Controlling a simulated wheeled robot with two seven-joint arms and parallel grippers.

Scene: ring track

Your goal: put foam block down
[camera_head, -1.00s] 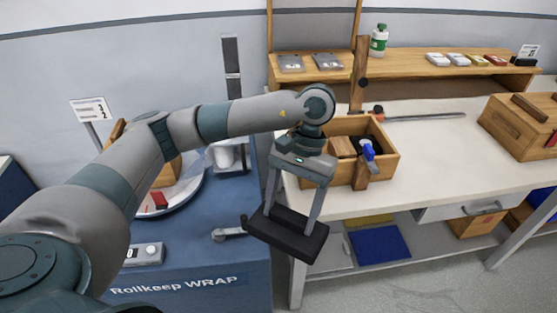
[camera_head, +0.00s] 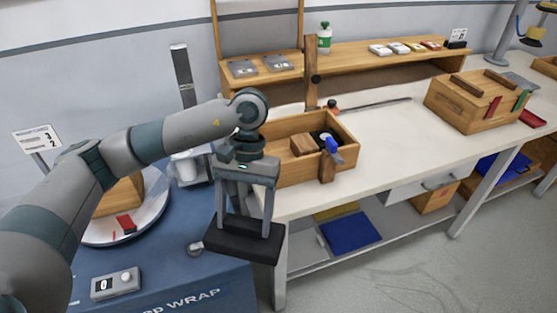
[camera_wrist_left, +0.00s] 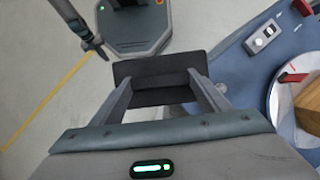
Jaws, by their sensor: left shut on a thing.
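The foam block (camera_head: 243,240) is a flat black slab. My left gripper (camera_head: 244,228) is shut on it and holds it in the air, in front of the near left corner of the white workbench. In the left wrist view the block (camera_wrist_left: 160,77) sits between the two fingertips (camera_wrist_left: 160,90), with floor below it. My right gripper is not in view.
An open wooden box (camera_head: 282,178) with small items stands on the workbench (camera_head: 385,140). A closed wooden crate (camera_head: 470,112) stands farther right. A blue wrapping machine (camera_head: 180,270) with a round turntable (camera_head: 155,220) is at left. Bench top between box and crate is clear.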

